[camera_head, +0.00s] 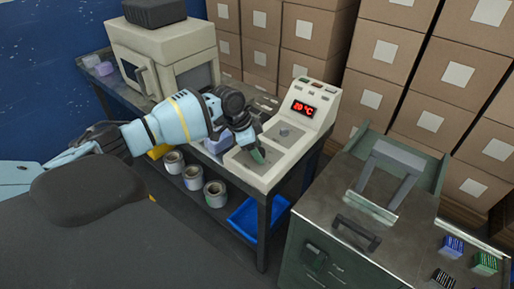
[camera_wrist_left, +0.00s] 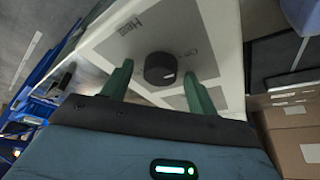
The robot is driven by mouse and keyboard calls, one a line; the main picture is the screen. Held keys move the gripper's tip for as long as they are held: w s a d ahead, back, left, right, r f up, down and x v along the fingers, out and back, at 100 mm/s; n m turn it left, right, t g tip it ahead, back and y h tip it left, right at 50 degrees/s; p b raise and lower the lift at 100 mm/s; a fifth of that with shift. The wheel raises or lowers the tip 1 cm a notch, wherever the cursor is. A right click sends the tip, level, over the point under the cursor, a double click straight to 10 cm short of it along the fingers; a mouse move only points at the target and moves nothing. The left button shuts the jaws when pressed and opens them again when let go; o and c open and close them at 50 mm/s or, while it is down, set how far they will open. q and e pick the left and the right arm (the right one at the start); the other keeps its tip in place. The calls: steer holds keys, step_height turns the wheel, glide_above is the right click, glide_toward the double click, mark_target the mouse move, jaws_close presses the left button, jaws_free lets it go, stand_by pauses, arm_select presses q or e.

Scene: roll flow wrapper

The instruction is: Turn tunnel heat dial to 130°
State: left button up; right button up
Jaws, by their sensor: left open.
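The control panel (camera_head: 285,150) is a cream box on the bench, with a red display (camera_head: 306,108) that seems to read 20 °C. In the left wrist view a black round dial (camera_wrist_left: 160,68) sits on the panel near a label that seems to read "Heat" (camera_wrist_left: 131,25). My left gripper (camera_head: 258,154) is open above the near part of the panel. Its green fingers show in the left wrist view (camera_wrist_left: 157,75), one on each side of the dial; I cannot tell whether they touch it. A small grey knob (camera_head: 284,131) shows farther back on the panel. My right gripper is not in view.
A cream machine (camera_head: 165,50) stands left on the bench. Several cans (camera_head: 192,177) and a blue tray (camera_head: 258,220) are below. A dark green cabinet (camera_head: 340,255) with a grey handle frame stands right. Stacked cardboard boxes (camera_head: 385,50) close off the back.

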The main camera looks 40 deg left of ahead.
arm_select(q)
steer(key=c, duration=1)
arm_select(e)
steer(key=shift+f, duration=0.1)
arm_select(q)
steer(key=m+g+b, duration=0.1)
steer(key=m, duration=0.2)
steer(key=shift+w+f+h, duration=0.1)
steer(key=shift+f+h, duration=0.05)
steer(key=shift+h, duration=0.25)
steer(key=m+b, duration=0.1)
steer(key=m, duration=0.1)
steer(key=m+g+b, duration=0.1)
steer(key=m, duration=0.1)
steer(key=shift+w+m+g, duration=0.1)
steer(key=shift+m+g, duration=0.2)
steer(key=shift+m, duration=0.1)
steer(key=shift+w+r+m+g+b, duration=0.15)
steer(key=shift+m+g+b, duration=0.7)
steer(key=shift+m, duration=1.15)
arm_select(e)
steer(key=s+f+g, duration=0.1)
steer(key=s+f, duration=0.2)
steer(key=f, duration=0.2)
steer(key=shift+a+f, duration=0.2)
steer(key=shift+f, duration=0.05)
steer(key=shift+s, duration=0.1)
